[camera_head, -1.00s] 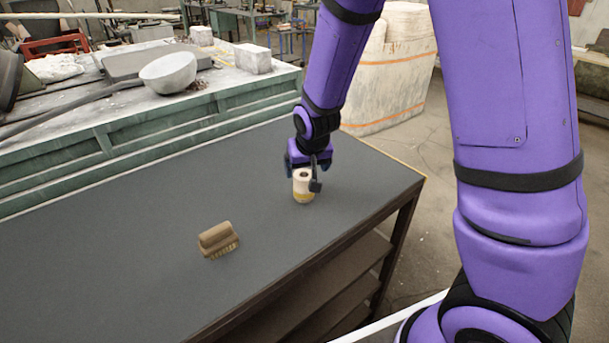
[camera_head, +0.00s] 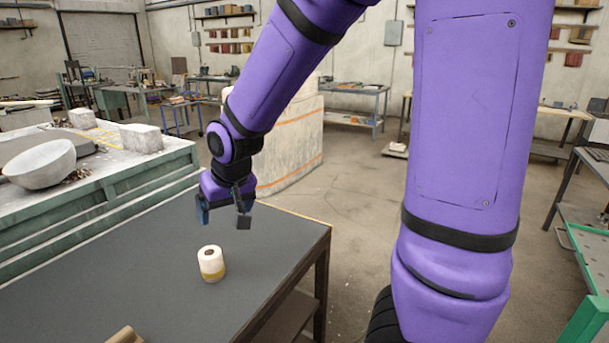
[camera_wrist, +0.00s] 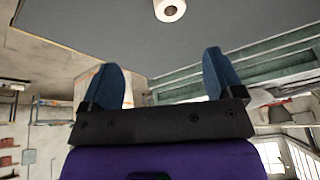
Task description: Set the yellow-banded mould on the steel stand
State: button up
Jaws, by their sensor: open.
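The yellow-banded mould (camera_head: 211,264) is a small pale cylinder with a dark hole in its top and a yellow band near its base. It stands upright on the dark table (camera_head: 150,255). My gripper (camera_head: 223,212) is open and empty, above the mould and apart from it. In the wrist view, the two blue fingers of my gripper (camera_wrist: 160,62) are spread wide, with the mould (camera_wrist: 170,9) beyond them at the top edge, partly cut off. I cannot make out a steel stand for certain.
A brown brush (camera_head: 125,335) is cut off at the bottom edge. A green bench (camera_head: 120,195) with a grey bowl (camera_head: 40,164) and a pale block (camera_head: 141,138) lies to the left. A green-edged perforated surface (camera_head: 590,255) is at the right edge. Open floor lies between.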

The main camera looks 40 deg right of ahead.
jog(key=s+d+r, duration=0.2)
jog(key=s+r, duration=0.5)
jog(key=s, duration=0.3)
jog(key=s+d+r+n, duration=0.1)
jog(key=s+d+r, duration=0.1)
jog(key=s+r, duration=0.4)
jog(key=s, duration=0.4)
jog(key=shift+s+d+r+t, duration=0.2)
jog(key=shift+s+r+t, duration=0.15)
jog(key=shift+s+t, duration=0.05)
